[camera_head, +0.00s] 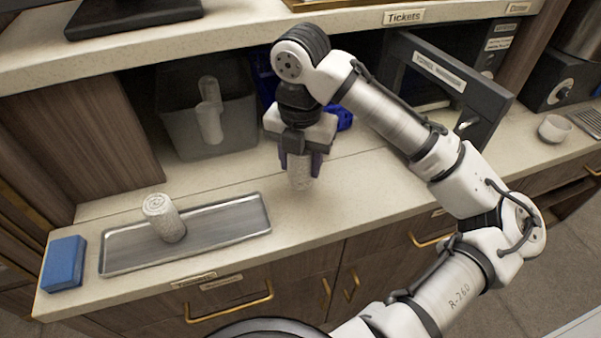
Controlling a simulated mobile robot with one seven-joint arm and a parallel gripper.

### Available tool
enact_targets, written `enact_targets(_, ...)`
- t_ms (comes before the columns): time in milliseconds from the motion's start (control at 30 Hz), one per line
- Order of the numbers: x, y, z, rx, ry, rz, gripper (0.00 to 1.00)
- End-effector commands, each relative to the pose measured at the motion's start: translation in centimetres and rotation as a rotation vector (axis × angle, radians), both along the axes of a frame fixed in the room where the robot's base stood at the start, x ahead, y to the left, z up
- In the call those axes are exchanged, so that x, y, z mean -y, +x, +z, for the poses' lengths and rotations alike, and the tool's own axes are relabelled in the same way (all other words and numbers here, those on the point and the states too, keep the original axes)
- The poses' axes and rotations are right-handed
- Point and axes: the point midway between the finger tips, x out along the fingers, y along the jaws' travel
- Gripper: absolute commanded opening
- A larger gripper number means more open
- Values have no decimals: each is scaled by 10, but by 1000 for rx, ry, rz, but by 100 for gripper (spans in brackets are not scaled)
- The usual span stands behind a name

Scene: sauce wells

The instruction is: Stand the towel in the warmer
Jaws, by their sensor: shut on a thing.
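My gripper (300,166) is shut on a rolled white towel (300,178), which hangs upright below the fingers. The towel's top is hidden between the fingers; it looks slightly above the counter, though contact is hard to tell. The towel warmer (462,48) is at the back right. Its dark labelled door (440,75) stands open toward me, and my arm covers part of the door and opening. Another rolled towel (166,220) stands tilted on the metal tray (245,203) at the left.
A grey bin (180,135) at the back holds rolled towels (209,118). Something blue (345,118) lies behind my gripper. An upper shelf (235,37) overhangs the back. The front middle counter is clear.

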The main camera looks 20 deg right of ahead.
Motion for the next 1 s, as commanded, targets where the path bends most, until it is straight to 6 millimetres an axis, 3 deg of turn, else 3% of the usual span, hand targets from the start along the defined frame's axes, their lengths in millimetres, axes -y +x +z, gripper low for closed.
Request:
enact_targets(300, 0, 0, -38, 0, 3, -1, 21)
enact_targets(733, 0, 0, -45, 1, 1, -1, 21)
enact_targets(767, 0, 0, -44, 0, 0, -1, 47)
enact_targets(900, 0, 0, -43, 0, 0, -1, 65)
enact_targets(1000, 0, 0, -43, 0, 0, -1, 66)
